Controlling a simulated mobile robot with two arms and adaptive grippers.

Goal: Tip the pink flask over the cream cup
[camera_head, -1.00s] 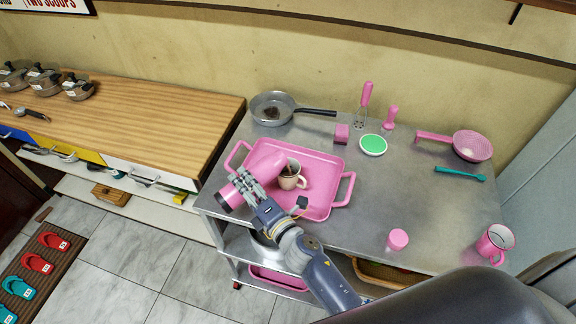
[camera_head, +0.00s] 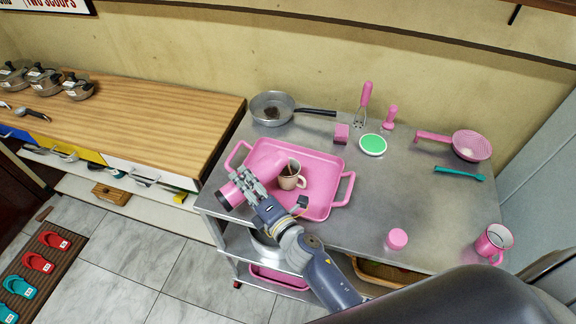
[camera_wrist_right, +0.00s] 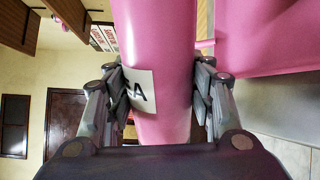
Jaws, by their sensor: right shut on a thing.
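My right gripper (camera_head: 257,194) is shut on the pink flask (camera_head: 232,193), which lies tilted nearly on its side above the left part of the pink tray. In the right wrist view the flask (camera_wrist_right: 157,70) fills the space between the fingers and carries a white label. Its upper end points right, toward the cream cup (camera_head: 288,182). The cup stands upright on the pink tray (camera_head: 322,165) with dark contents showing inside. The flask's end is close to the cup's rim; I cannot tell whether they touch or whether anything is flowing. My left gripper is not in view.
A frying pan (camera_head: 272,108) stands behind the tray. A green-topped round item (camera_head: 373,144), a pink strainer (camera_head: 472,146), a teal utensil (camera_head: 458,173), a pink lid (camera_head: 397,238) and a pink mug (camera_head: 494,243) are on the metal table (camera_head: 390,195). Its middle right is clear.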

